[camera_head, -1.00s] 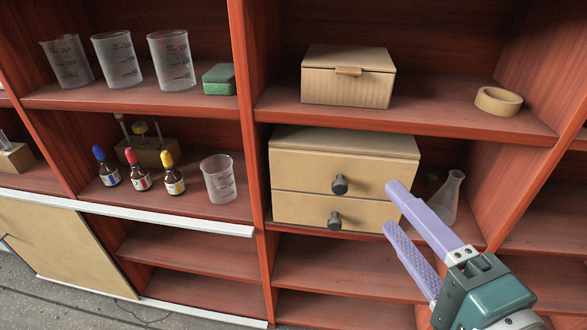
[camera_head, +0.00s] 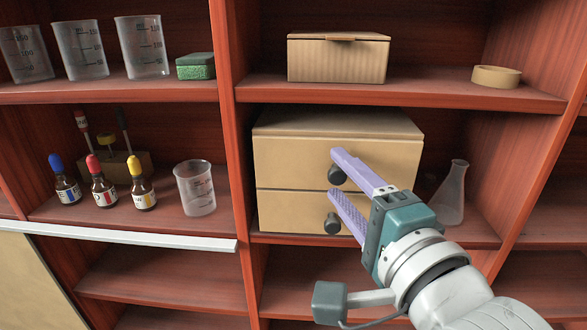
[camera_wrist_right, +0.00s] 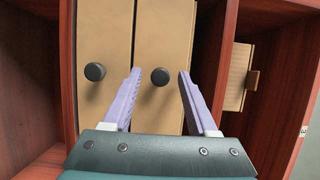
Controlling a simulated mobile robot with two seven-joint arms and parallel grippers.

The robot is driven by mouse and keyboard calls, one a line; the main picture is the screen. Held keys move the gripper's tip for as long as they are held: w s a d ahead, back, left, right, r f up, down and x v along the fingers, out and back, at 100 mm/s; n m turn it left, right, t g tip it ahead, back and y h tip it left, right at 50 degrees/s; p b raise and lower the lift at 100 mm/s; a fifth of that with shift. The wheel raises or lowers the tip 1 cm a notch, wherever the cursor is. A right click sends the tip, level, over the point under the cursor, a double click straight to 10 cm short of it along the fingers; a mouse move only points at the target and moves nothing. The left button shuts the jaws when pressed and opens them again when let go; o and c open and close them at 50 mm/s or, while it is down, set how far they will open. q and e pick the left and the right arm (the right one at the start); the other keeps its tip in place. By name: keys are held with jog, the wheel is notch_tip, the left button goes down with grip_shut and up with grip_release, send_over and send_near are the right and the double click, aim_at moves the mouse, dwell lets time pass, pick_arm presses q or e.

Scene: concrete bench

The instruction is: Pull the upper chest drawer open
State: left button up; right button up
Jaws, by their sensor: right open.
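The small tan two-drawer chest (camera_head: 350,122) stands in a shelf compartment, both drawers shut. The upper drawer (camera_head: 290,162) has a dark round knob (camera_head: 337,177), which also shows in the right wrist view (camera_wrist_right: 160,76). The lower drawer (camera_head: 285,211) has a matching knob (camera_head: 333,223). My right gripper (camera_head: 336,172) is open, its lilac fingertips on either side of the upper knob in the picture. In the right wrist view the upper knob lies between the fingers (camera_wrist_right: 160,73), apparently touching neither. My left gripper is not in view.
A cardboard box (camera_head: 338,60) and a tape roll (camera_head: 496,77) sit on the shelf above. A glass flask (camera_head: 451,195) stands right of the chest, close to my right gripper. A beaker (camera_head: 196,190) and several dropper bottles (camera_head: 103,190) stand in the left compartment.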

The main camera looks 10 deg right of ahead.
jog(key=shift+w, duration=0.15)
grip_shut()
dwell(0.4)
dwell(1.0)
